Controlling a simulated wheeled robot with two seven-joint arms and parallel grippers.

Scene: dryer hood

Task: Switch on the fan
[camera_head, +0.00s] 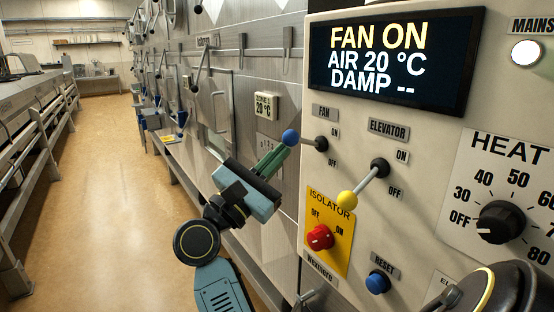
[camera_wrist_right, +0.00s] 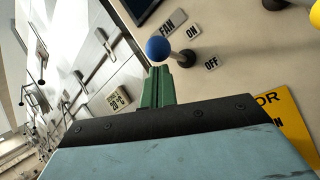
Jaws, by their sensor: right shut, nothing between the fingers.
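The fan switch is a short dark lever with a blue ball (camera_head: 290,137) under the FAN label, with ON above OFF beside it. The lever sticks out from the panel, its ball slightly higher than its dark base. The display (camera_head: 390,62) reads FAN ON, AIR 20 °C, DAMP --. My right gripper (camera_head: 286,151) is shut and empty, its green fingertips right at the underside of the ball. In the right wrist view the blue ball (camera_wrist_right: 158,49) sits just beyond the fingertips (camera_wrist_right: 160,70); I cannot tell whether they touch. My left gripper is not in view.
The elevator lever with a yellow ball (camera_head: 347,199) is right of the fan lever. Below are the red isolator knob (camera_head: 320,237) and blue reset button (camera_head: 377,283). The heat dial (camera_head: 502,222) is at right. The aisle floor (camera_head: 130,200) on the left is clear.

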